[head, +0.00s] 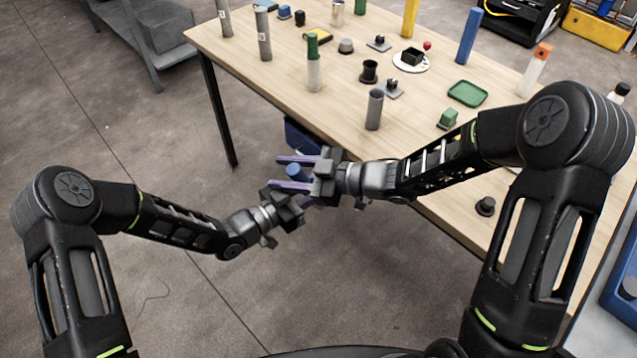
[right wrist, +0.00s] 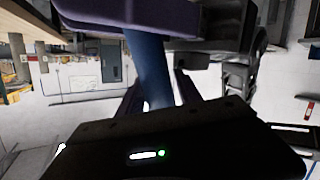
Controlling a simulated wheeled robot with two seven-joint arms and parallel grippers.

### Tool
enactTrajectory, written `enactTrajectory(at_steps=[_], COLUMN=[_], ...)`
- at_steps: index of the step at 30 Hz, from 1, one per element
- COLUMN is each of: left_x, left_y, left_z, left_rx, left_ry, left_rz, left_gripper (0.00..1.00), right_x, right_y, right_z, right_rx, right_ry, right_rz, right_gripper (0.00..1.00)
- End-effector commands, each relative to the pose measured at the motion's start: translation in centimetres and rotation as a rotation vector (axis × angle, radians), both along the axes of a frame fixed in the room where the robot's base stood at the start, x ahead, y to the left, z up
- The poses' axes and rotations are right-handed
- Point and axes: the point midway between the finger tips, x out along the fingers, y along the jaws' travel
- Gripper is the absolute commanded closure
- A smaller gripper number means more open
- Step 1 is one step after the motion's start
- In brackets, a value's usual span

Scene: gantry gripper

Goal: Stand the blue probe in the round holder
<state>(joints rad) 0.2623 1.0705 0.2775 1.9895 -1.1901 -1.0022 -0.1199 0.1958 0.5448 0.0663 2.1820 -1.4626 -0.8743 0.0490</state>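The blue probe (head: 294,172) shows as a short blue end between the grippers in the head view, off the table's front edge. In the right wrist view the probe (right wrist: 152,70) is a long blue cylinder running between my right fingers. My right gripper (head: 276,172) points left; its purple fingers are spread around the probe with thin gaps beside it. My left gripper (head: 312,194) is close below and appears closed on the probe, its grip partly hidden. A black round holder (head: 369,72) stands upright on the table; its opening looks empty.
The wooden table (head: 335,112) carries a grey tube (head: 374,110), a green-topped cylinder (head: 313,62), a green tray (head: 467,94) and a tall blue cylinder (head: 468,36). A green block (head: 447,118) is near the front. The grippers are over open floor.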

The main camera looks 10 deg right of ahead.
Motion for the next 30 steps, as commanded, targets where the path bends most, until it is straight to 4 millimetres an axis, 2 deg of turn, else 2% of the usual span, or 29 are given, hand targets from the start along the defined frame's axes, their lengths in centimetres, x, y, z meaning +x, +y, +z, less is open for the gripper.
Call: enactTrajectory(at_steps=[4,16,20,30], left_x=[0.0,0.0,0.1,0.0], left_y=[0.0,0.0,0.0,0.0], left_z=[0.1,0.1,0.1,0.1], left_rx=[0.000,-0.001,-0.002,-0.001], left_ry=[-0.001,-0.002,-0.002,-0.002], left_rz=[0.000,0.000,0.001,0.000], left_gripper=[1.00,1.00,1.00,1.00], right_x=[0.0,-0.4,-1.0,-3.9], right_y=[0.0,-0.7,-2.2,-8.1], right_z=[0.0,0.1,0.5,2.3], right_rx=[0.000,-0.001,-0.003,-0.002], right_ry=[0.000,0.001,0.001,-0.002], right_rz=[0.000,0.001,-0.004,-0.005], right_gripper=[0.46,0.46,0.46,0.46])
